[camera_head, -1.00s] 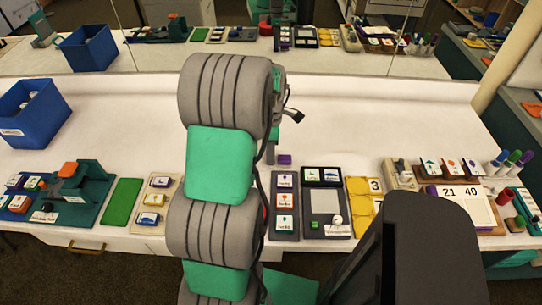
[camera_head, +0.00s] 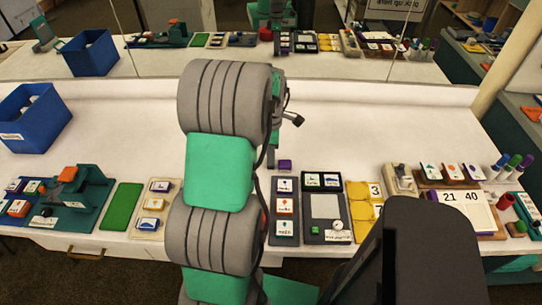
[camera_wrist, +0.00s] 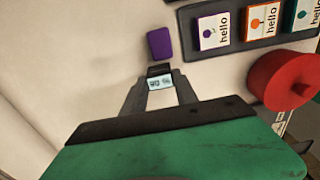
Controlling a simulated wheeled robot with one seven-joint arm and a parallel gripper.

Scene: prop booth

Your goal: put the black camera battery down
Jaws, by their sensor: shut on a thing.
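My gripper (camera_wrist: 160,92) is shut on the black camera battery (camera_wrist: 159,70) in the wrist view. The battery is small and dark, with a pale printed label facing the camera. Bare white counter (camera_wrist: 80,60) shows around it; I cannot tell whether it touches the surface. In the head view my gripper is mostly hidden behind my arm, and the battery cannot be made out.
A purple block (camera_wrist: 160,43) lies just beyond the battery; it also shows in the head view (camera_head: 285,165). A grey tray of labelled tiles (camera_head: 284,239) and a red round object (camera_wrist: 284,80) are nearby. A blue bin (camera_head: 35,122) stands left. The counter's back is clear.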

